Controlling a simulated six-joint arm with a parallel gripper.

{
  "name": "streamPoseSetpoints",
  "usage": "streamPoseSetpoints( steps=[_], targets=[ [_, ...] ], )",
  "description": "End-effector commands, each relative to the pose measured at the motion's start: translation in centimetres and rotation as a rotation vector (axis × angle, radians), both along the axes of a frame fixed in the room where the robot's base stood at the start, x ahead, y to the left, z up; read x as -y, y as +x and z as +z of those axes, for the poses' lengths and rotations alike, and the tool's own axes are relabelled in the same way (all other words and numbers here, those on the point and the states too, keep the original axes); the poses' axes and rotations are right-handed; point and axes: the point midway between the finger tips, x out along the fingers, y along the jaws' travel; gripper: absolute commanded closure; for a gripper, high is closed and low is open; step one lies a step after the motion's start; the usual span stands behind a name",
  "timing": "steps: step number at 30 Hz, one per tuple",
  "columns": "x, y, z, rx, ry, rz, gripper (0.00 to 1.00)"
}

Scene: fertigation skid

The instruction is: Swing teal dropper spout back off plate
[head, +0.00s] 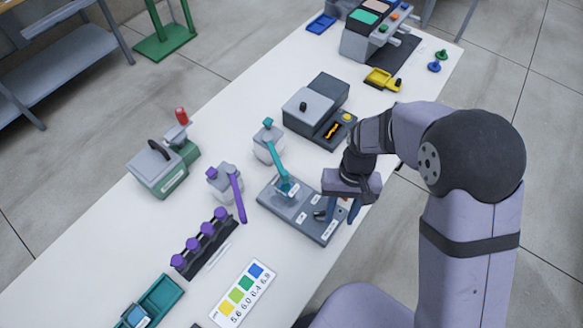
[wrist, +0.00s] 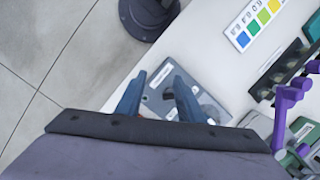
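The teal dropper spout (head: 278,154) slopes from the top of a white bottle (head: 266,153) down over the grey plate (head: 270,201) in the head view. Its tip is over a pale teal spot in the plate's upper left part. My gripper (head: 339,212) is at the plate's right side, fingers pointing down, apart from the spout. In the wrist view my gripper (wrist: 155,88) shows two blue fingers standing apart, with part of the plate (wrist: 157,105) beyond them and nothing held. The teal spout is not visible in the wrist view.
A purple dropper (head: 238,195) stands left of the plate, its spout swung clear. A grey box with a black knob (head: 305,107) stands behind. A rack with purple knobs (head: 205,240) and a colour chart (head: 243,293) lie nearer. Bare table lies between chart and plate.

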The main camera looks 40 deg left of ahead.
Motion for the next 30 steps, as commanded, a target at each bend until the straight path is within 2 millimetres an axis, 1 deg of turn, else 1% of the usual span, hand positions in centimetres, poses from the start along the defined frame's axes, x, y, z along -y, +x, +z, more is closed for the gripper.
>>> streamPoseSetpoints(
  steps=[1, 2, 3, 5, 6, 8, 9, 12, 15, 18, 21, 25, 30],
  targets=[
    [-2.6, 0.6, -0.5, 0.001, 0.012, -0.028, 0.66],
    [-4.0, 1.0, -0.5, 0.001, 0.022, -0.058, 0.66],
    [-5.8, 1.6, -0.4, 0.001, 0.034, -0.105, 0.66],
    [-8.2, 2.8, 0.2, -0.001, 0.054, -0.192, 0.66],
    [-9.7, 3.6, 0.9, -0.002, 0.07, -0.256, 0.66],
    [-11.9, 4.7, 2.4, -0.008, 0.095, -0.354, 0.66],
    [-13.4, 5.5, 3.8, -0.012, 0.116, -0.424, 0.66],
    [-16.3, 6.5, 7.2, -0.044, 0.143, -0.604, 0.66],
    [-17.4, 6.2, 8.9, -0.096, 0.118, -0.761, 0.66],
    [-17.1, 5.1, 9.2, -0.146, 0.05, -0.893, 0.66],
    [-16.8, 4.4, 9.4, -0.172, -0.01, -1.0, 0.66],
    [-16.5, 4.2, 9.4, -0.181, -0.055, -1.092, 0.66],
    [-16.5, 4.2, 9.4, -0.181, -0.067, -1.134, 0.66]
  ],
)
